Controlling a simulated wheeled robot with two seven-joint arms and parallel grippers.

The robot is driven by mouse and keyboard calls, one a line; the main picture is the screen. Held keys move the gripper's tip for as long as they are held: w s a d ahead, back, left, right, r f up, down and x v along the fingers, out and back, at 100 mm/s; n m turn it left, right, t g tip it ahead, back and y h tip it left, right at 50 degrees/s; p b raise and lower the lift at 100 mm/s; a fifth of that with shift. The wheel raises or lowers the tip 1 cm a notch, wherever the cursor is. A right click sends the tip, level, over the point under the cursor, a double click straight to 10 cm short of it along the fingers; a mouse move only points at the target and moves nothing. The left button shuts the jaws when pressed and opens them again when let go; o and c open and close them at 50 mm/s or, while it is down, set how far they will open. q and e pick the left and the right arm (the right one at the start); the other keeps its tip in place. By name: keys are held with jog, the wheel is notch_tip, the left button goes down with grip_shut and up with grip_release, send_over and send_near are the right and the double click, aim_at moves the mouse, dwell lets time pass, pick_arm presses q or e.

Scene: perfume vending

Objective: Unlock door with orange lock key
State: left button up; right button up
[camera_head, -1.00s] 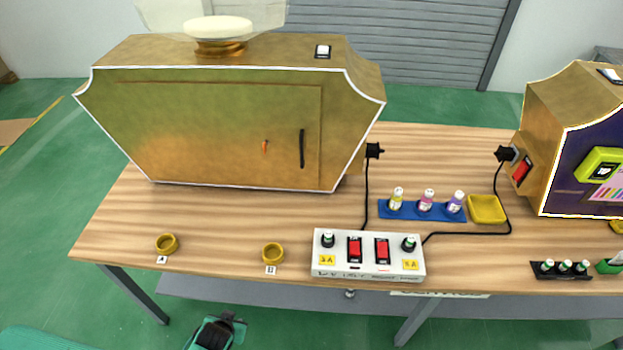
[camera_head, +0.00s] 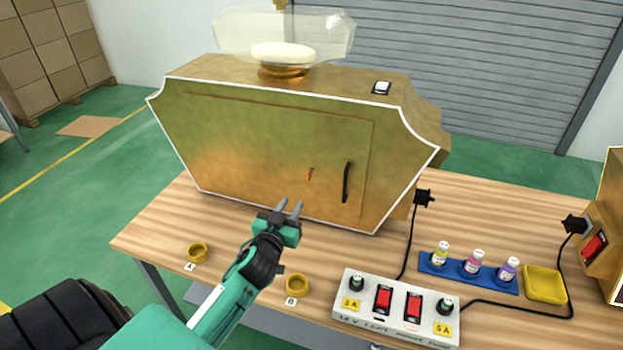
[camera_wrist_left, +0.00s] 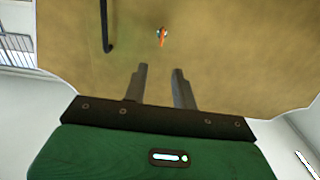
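The orange lock key (camera_head: 309,174) sits on the front door (camera_head: 240,150) of the gold cabinet, left of the black door handle (camera_head: 347,182). The key (camera_wrist_left: 162,36) also shows in the left wrist view, beyond the fingertips and upright in the picture. The handle (camera_wrist_left: 106,30) is to its left there. My left gripper (camera_head: 289,207) is in front of the door, below and left of the key. Its fingers (camera_wrist_left: 158,76) are apart with nothing between them, and it does not touch the key. My right gripper is not in view.
Yellow rings A (camera_head: 198,252) and B (camera_head: 296,285) lie at the table's front edge. A white power strip (camera_head: 397,308) with red switches, a blue bottle rack (camera_head: 467,272) and a yellow tray (camera_head: 545,284) are to the right. A black cable runs across the table.

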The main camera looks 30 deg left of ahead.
aim_at(310, 174)
pick_arm(q)
jog(key=p+x, duration=0.2)
jog(key=x, duration=1.1)
jog(key=shift+w+a+p, duration=0.2)
jog(key=shift+a+p, duration=0.05)
jog(key=shift+p, duration=0.05)
jog(key=shift+f, duration=0.1)
grip_shut()
